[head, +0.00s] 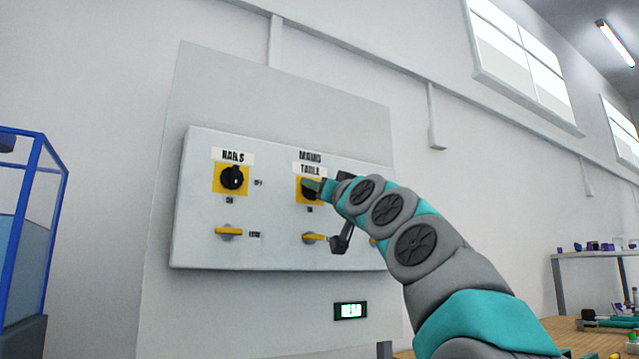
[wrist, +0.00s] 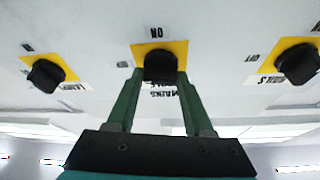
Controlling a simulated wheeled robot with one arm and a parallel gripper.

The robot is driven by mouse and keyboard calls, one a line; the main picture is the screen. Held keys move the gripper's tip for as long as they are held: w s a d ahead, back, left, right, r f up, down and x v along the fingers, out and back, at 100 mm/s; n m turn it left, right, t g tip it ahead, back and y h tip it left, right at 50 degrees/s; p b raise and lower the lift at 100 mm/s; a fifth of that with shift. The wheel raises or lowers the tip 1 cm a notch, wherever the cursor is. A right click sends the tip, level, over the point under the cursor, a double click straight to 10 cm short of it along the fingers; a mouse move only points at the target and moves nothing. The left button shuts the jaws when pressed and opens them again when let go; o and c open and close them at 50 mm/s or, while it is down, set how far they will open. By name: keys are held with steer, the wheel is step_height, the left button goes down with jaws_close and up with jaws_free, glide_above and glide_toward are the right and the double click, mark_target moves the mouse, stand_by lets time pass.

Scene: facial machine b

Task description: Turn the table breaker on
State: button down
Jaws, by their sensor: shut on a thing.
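The table breaker is a black rotary knob on a yellow square plate (head: 300,183), under a "MAINS TABLE" label on the grey-white panel (head: 270,250). In the wrist view, which shows the panel upside down, the black knob (wrist: 160,66) sits between the two green fingers of my gripper (wrist: 160,82). My gripper (head: 319,188) is shut on this knob, with a finger on each side. An "ON" mark shows at the plate's edge in the wrist view. In the head view my gripper and arm partly hide the knob, so its exact angle is hard to tell.
A "NAILS" knob (head: 233,178) is left of the breaker; another black knob (wrist: 45,76) is on the other side. Yellow handles (head: 229,232) line the panel below. A small lit display (head: 350,310) is under it. A blue-framed case (head: 30,230) stands left.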

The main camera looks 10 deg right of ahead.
steer(key=shift+r+m+p, duration=0.1)
steer(key=shift+m+p, duration=0.2)
steer(key=shift+a+m+g+h+p, duration=0.1)
steer(key=shift+m+g+h+p, duration=0.8)
steer(key=shift+m, duration=2.15)
steer(key=shift+d+m+g+h+p, duration=0.1)
steer(key=shift+m+g+h+p, duration=0.25)
steer(key=shift+m+h+p, duration=1.9)
steer(key=shift+a+m+g+y+p, duration=0.1)
steer(key=shift+m+g+p, duration=0.55)
steer(key=shift+m, duration=3.25)
steer(key=shift+c, duration=1.6)
jaws_free()
